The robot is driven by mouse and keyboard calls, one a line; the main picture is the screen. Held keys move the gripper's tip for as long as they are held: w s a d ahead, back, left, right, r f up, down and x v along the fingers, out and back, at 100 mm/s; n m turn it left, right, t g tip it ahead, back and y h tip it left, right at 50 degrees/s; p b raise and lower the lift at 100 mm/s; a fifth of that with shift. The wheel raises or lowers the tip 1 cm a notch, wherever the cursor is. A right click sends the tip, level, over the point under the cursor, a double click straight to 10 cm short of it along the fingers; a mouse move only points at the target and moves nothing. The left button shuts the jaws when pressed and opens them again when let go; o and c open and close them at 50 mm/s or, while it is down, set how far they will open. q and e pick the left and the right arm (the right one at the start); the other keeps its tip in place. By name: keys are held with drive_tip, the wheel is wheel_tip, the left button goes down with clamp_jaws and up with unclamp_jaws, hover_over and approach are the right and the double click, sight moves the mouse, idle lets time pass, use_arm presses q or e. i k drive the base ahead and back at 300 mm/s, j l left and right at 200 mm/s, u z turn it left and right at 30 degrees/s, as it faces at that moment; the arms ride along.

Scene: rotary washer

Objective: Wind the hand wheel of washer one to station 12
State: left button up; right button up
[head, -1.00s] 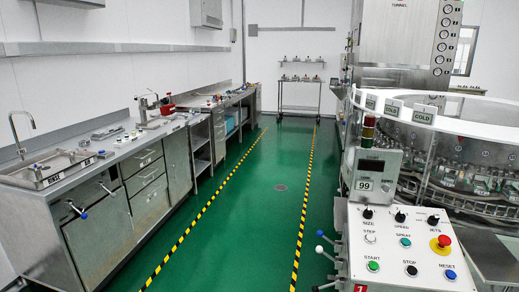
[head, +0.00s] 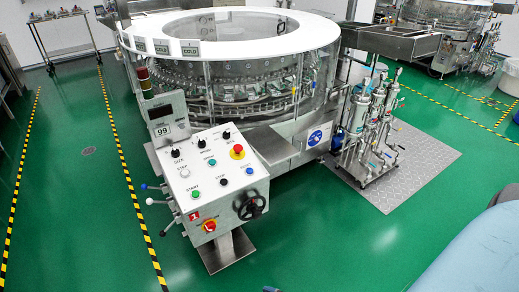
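Washer one (head: 235,35) is a large round machine with a white ring top and clear guards, in the upper middle of the head view. Its sloped control box (head: 215,165) stands in front on a pedestal and bears a red plate with a 1. A display (head: 162,132) above the box reads 99. No station mark is legible at the wheel. Neither gripper is in view.
Levers with blue and white knobs (head: 149,201) stick out left of the box. A filter skid (head: 370,130) stands on a grey plate at right. A blue-grey shape (head: 480,250) fills the lower right corner. Green floor (head: 310,245) before the box is clear.

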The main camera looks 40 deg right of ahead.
sight(252, 209)
drive_tip(key=z, duration=1.1)
